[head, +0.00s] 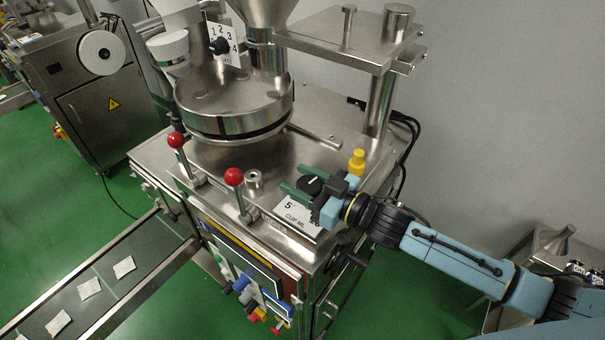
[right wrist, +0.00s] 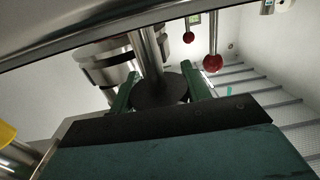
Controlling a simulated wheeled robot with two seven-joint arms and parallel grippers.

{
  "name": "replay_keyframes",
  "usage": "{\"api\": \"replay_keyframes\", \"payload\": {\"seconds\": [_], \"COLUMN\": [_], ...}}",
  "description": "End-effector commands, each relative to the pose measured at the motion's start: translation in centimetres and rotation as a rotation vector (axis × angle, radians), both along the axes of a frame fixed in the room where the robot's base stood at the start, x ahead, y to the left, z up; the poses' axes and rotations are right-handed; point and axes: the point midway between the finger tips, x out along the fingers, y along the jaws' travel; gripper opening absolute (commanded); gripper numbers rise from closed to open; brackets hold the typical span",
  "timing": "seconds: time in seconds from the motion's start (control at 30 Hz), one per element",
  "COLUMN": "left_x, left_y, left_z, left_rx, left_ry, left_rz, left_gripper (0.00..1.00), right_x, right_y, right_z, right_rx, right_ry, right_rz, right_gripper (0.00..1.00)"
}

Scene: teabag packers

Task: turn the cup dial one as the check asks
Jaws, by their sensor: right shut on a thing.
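The cup dial (head: 309,185) is a round black knob with a white mark. It sits on the machine's top at the front right corner, beside a white plate (head: 297,217) reading "CUP ML" with a "5" visible; the rest of its scale is hidden by my gripper. My right gripper (head: 294,178) comes in from the right with its green fingers on either side of the dial, shut on it. In the right wrist view the dark dial (right wrist: 160,88) lies between the two green fingers. My left gripper is not in view.
Two red-knobbed levers (head: 234,178) stand left of the dial, and a yellow fitting (head: 357,161) stands just behind my gripper. A round steel drum (head: 234,105) and a second dial numbered 1 to 4 (head: 219,46) are farther back. A conveyor (head: 110,280) with teabags runs at lower left.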

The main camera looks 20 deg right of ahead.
Motion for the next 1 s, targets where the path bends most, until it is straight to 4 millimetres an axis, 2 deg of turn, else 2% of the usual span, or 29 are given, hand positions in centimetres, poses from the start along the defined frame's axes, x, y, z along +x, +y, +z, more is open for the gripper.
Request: {"api": "replay_keyframes", "payload": {"seconds": [0.13,0.5,1.0], "left_x": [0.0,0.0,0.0], "left_y": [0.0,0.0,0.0], "left_z": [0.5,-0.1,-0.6], "left_rx": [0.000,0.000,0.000], "left_ry": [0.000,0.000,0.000], "left_rz": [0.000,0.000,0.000], "left_gripper": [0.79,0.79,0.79], "right_x": [0.1,-0.4,-0.7], "right_y": [-0.1,0.3,0.6], "right_z": [0.2,0.1,0.1], "right_rx": [-0.009,-0.003,0.002], "right_ry": [-0.006,-0.005,-0.001], "right_rz": [0.134,0.416,0.559], "right_gripper": [0.25,0.25,0.25]}}
